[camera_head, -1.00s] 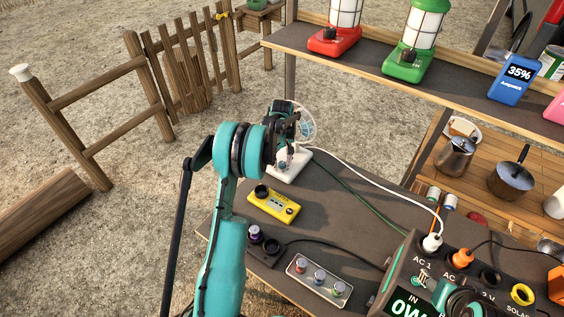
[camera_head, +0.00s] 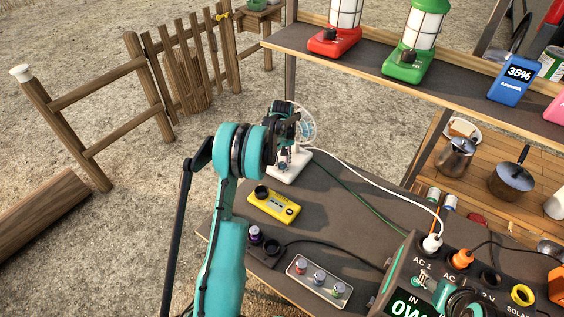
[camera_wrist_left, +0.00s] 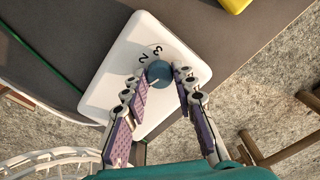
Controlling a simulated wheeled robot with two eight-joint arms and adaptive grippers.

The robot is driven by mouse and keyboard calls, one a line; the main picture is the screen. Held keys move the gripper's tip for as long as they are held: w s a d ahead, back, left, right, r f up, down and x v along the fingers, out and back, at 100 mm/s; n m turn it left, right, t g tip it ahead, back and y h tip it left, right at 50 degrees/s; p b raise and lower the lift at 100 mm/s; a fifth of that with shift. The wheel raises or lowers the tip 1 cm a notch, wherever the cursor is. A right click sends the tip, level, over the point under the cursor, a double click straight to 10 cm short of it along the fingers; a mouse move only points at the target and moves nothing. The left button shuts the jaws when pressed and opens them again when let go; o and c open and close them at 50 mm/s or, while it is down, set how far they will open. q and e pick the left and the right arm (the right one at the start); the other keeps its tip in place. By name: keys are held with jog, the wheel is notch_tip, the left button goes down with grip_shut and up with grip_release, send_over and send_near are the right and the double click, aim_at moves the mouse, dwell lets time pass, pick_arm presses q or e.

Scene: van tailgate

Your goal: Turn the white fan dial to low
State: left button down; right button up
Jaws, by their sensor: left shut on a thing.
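The white fan's base (camera_wrist_left: 125,60) lies flat on the dark bench top and fills the middle of the left wrist view. Its blue-grey round dial (camera_wrist_left: 158,73) stands up near one edge, with the printed numerals 2 and 3 beside it; other marks are hidden. In the head view the white base (camera_head: 293,172) is partly covered by my gripper. My left gripper (camera_wrist_left: 160,78) is shut on the dial, one finger on each side. The fan's wire cage (camera_wrist_left: 50,160) is at the lower left of the wrist view. Part of my right arm shows low in the head view; its fingers are unclear.
A yellow box with a dark knob (camera_head: 273,205) sits close to the fan base. A panel with several coloured knobs (camera_head: 319,281) and a power station (camera_head: 400,265) are nearer. A white cable (camera_head: 375,178) and a green one cross the bench. A shelf holds lanterns.

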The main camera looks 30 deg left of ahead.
aim_at(282, 164)
pick_arm(q)
jog(key=m, duration=0.4)
jog(key=shift+m, duration=0.3)
dwell(0.3)
jog(key=c, duration=1.2)
grip_release()
notch_tip(282, 164, up, 12)
